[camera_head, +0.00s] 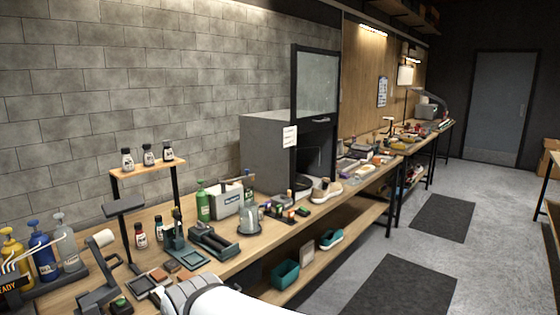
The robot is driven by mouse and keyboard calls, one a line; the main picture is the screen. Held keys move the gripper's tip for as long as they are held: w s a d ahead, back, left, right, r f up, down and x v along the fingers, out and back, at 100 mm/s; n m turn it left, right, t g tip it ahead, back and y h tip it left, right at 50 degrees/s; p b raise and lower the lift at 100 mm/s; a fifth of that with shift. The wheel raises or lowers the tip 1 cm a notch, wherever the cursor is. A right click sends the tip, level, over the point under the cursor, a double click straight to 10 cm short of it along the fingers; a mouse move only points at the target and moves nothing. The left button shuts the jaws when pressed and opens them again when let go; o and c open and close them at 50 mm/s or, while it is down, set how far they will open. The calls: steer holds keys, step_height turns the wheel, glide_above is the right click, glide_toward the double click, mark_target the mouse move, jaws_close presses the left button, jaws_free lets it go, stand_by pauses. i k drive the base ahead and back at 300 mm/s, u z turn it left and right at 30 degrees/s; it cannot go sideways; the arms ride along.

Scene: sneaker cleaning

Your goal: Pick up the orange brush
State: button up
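I cannot pick out an orange brush for certain. Small dark items with orange or red parts (289,210) sit on the wooden workbench (262,246) near the sneaker, too small to identify. A beige sneaker with a white sole (326,190) stands near the bench's front edge. A white and grey part of my arm shows at the bottom edge, over the near part of the bench. My gripper is not in view.
A grey cabinet (262,150) with a raised glass door (317,82) stands behind the sneaker. Green bottle (203,203), pump bottles (42,250) and a small raised shelf (148,167) crowd the near bench. Teal bin (286,275) sits below.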

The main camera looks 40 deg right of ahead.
mark_target(376, 162)
steer(key=z, duration=2)
